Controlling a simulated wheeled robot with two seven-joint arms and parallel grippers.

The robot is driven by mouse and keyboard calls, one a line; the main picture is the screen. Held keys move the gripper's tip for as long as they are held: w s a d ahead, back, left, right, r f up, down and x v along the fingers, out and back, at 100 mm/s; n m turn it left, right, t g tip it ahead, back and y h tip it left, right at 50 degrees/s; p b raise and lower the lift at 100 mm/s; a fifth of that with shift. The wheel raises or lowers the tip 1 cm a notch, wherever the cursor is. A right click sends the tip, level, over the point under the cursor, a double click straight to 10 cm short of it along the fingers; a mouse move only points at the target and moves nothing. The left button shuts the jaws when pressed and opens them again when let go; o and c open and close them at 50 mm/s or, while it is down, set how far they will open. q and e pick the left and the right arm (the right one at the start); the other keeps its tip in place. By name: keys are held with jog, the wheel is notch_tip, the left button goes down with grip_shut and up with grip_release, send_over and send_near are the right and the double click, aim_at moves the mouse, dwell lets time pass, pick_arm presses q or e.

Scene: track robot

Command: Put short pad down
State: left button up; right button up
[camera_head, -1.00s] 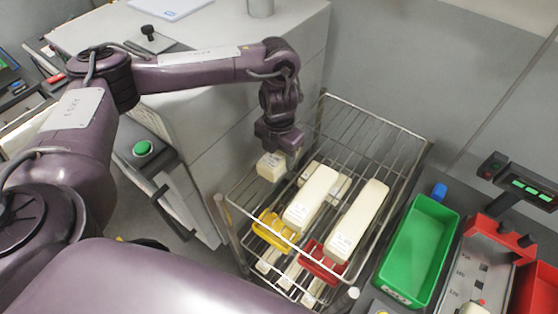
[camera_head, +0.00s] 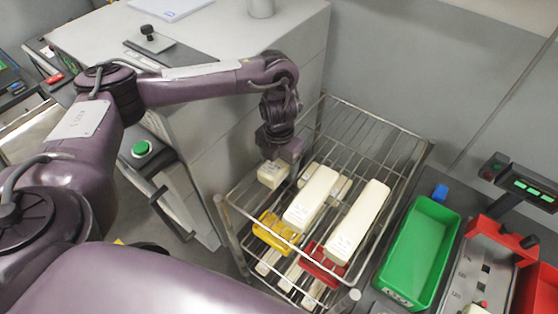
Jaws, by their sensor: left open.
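A short cream pad (camera_head: 271,174) is at the left side of the wire rack (camera_head: 368,126), just below my left gripper (camera_head: 281,158). My left gripper points down and is open, with its fingers right at the pad's top; whether they touch it I cannot tell. The pad's underside and its contact with the rack are hard to make out. Another short cream piece (camera_head: 341,188) lies partly hidden between two long cream pads (camera_head: 311,198) (camera_head: 358,222) on the rack. My right gripper is not in view.
A yellow-handled item (camera_head: 272,232) and a red-handled item (camera_head: 322,266) sit lower in the rack. A green bin (camera_head: 420,250) stands to its right. A grey cabinet (camera_head: 210,150) closes off the left. The rack's far part is bare.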

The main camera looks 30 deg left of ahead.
aim_at(279, 160)
pick_arm(q)
jog(key=shift+r, duration=0.4)
notch_tip(279, 160, up, 12)
jog(key=p, duration=0.1)
jog(key=shift+f, duration=0.25)
dwell(0.4)
